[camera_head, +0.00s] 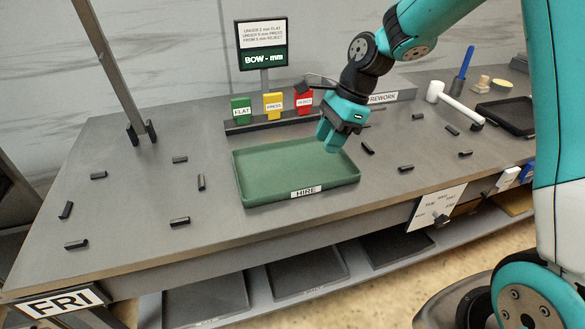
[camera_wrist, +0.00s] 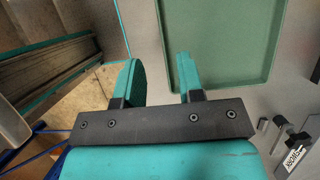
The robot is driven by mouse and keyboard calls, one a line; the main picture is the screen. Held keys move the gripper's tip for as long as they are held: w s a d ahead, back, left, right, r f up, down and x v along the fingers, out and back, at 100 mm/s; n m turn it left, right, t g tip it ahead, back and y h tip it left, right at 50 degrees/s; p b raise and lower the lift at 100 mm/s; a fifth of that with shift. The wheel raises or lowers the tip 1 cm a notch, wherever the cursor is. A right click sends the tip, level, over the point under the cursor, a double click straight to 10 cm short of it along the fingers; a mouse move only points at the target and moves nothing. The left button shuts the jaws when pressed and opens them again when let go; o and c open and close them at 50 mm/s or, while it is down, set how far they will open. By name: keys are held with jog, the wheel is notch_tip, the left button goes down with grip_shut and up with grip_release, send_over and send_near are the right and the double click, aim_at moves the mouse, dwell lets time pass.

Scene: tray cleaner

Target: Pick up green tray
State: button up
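The green tray (camera_head: 275,172) lies flat on the grey bench, with a "HIRE" label on its near wall. It looks empty. My gripper (camera_head: 330,139) is at the tray's far right corner, pointing down. In the wrist view the tray (camera_wrist: 230,38) fills the upper right. There my gripper (camera_wrist: 158,66) is open, with nothing held between its two teal fingers. One finger overlaps the tray's inner side and the other lies outside, with the rim between them in the picture. I cannot tell whether the fingertips are above the rim or down around it.
Several small dark blocks (camera_head: 180,221) lie scattered on the bench. Behind the tray stand a "BOW - mm" screen (camera_head: 262,57) and coloured cards (camera_head: 273,103). A white mallet (camera_head: 450,102) and a black tray (camera_head: 510,115) are at the right. Dark trays (camera_head: 308,272) sit on the lower shelf.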

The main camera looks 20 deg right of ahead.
send_over(306, 187)
jog(key=d, duration=0.2)
notch_tip(306, 187, down, 7)
jog(key=shift+w+r, duration=0.1)
jog(key=shift+w, duration=0.05)
jog(key=shift+d+p+x, duration=0.15)
jog(key=shift+p+x, duration=0.15)
jog(key=shift+x, duration=1.05)
jog(key=shift+d+p+x, duration=0.1)
jog(key=shift+p+x, duration=0.15)
jog(key=shift+x, duration=1.1)
grip_shut()
